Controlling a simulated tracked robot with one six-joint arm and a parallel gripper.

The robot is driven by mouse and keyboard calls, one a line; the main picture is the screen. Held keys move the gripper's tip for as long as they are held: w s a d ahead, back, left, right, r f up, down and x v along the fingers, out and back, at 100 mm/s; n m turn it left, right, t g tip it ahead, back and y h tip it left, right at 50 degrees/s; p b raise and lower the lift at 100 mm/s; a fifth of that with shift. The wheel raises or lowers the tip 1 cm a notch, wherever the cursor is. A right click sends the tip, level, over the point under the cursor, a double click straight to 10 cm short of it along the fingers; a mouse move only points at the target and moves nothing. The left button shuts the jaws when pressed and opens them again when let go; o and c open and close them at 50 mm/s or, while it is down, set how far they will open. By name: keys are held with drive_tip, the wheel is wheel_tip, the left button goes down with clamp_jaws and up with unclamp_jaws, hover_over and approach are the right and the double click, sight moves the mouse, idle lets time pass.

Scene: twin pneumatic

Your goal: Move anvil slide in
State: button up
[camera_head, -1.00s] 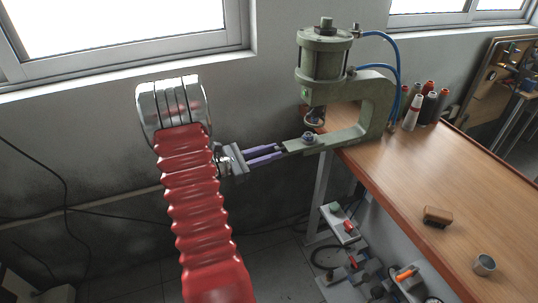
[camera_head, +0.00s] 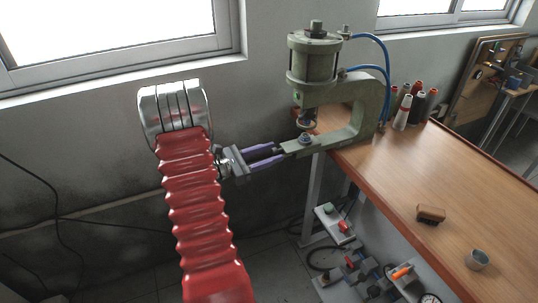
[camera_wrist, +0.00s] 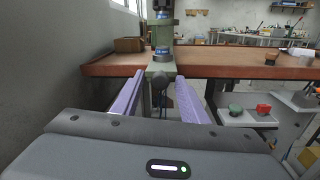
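The green-grey pneumatic press (camera_head: 352,125) stands at the left end of the bench. Its lower arm points left toward my gripper (camera_head: 280,151). The anvil slide (camera_head: 304,138) appears as a small round part on that arm, below the press's ram. In the wrist view a dark round knob (camera_wrist: 160,80) on a stem shows between my gripper's (camera_wrist: 158,74) two purple fingers, with a gap on each side. The fingers are open and hold nothing. In the head view their tips are at the lower arm's front end; I cannot tell whether they touch it.
The wooden bench (camera_head: 470,200) extends right, with thread spools (camera_head: 412,106), a brown block (camera_head: 430,214) and a grey cup (camera_head: 478,259). Blue hoses (camera_head: 386,70) run from the cylinder. Boxes with buttons (camera_head: 334,223) sit below the bench. The wall is behind my arm.

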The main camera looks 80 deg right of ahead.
drive_tip(key=shift+w+a, duration=0.1)
drive_tip(key=v, duration=1.3)
drive_tip(key=shift+w+a, duration=0.2)
drive_tip(key=shift+f, duration=0.1)
